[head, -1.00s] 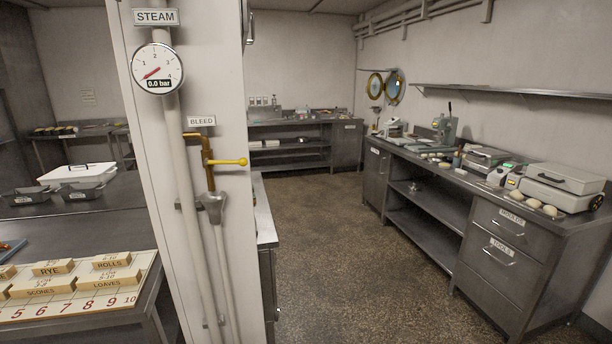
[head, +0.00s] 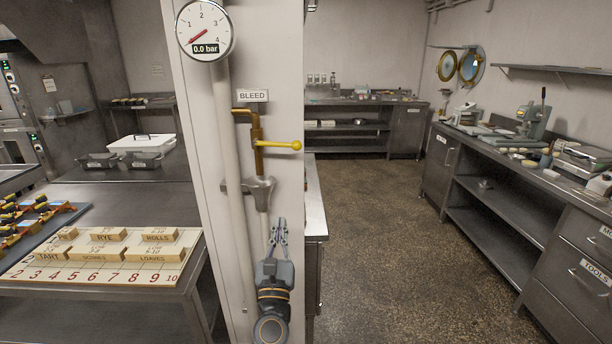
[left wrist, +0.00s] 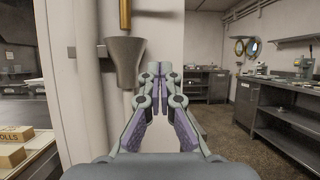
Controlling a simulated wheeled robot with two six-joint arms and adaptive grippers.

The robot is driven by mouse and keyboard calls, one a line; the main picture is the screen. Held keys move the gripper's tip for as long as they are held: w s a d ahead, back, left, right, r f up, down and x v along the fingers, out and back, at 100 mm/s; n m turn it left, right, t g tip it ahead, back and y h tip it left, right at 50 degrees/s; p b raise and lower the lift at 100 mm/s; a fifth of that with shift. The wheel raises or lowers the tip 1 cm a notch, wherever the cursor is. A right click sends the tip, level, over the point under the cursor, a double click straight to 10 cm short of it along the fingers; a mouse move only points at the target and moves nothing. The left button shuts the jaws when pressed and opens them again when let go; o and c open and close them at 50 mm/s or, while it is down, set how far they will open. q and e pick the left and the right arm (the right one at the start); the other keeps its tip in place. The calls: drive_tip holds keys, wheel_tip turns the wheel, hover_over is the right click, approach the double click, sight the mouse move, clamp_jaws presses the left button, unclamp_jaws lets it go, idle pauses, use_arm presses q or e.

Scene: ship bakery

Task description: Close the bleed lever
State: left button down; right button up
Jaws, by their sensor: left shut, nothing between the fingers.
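The yellow bleed lever (head: 281,145) sticks out sideways, to the right, from the brass bleed pipe (head: 257,130) under the BLEED sign (head: 252,96). The lever ends in a round knob. A grey funnel (head: 260,190) sits below the pipe, and it also shows in the left wrist view (left wrist: 125,60). The lever is not visible in the left wrist view. My left gripper (head: 278,222) points up below the lever, near the funnel, and touches nothing that I can see. Its fingertips meet in the left wrist view (left wrist: 158,68). My right gripper is not in view.
The pressure gauge (head: 206,30) reads 0.0 bar. A white panel (head: 285,60) stands behind the pipes. A table with a numbered board (head: 100,275) is at left. A counter with drawers (head: 580,275) is at right. The floor between (head: 380,230) is clear.

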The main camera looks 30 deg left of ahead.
use_arm(q)
wheel_tip(320, 180, up, 5)
drive_tip(key=s+d+m+t, duration=0.1)
drive_tip(key=s, duration=0.1)
drive_tip(key=p, duration=0.8)
approach(284, 146)
drive_tip(key=w+a+r, duration=0.2)
drive_tip(key=w+a, duration=0.1)
drive_tip(key=w, duration=0.3)
drive_tip(key=shift+a+y, duration=0.15)
drive_tip(key=shift+y, duration=0.25)
drive_tip(key=shift+f, duration=0.1)
drive_tip(key=shift+r+n+y, duration=0.8)
drive_tip(key=shift+r+n, duration=0.1)
drive_tip(key=shift+n, duration=0.1)
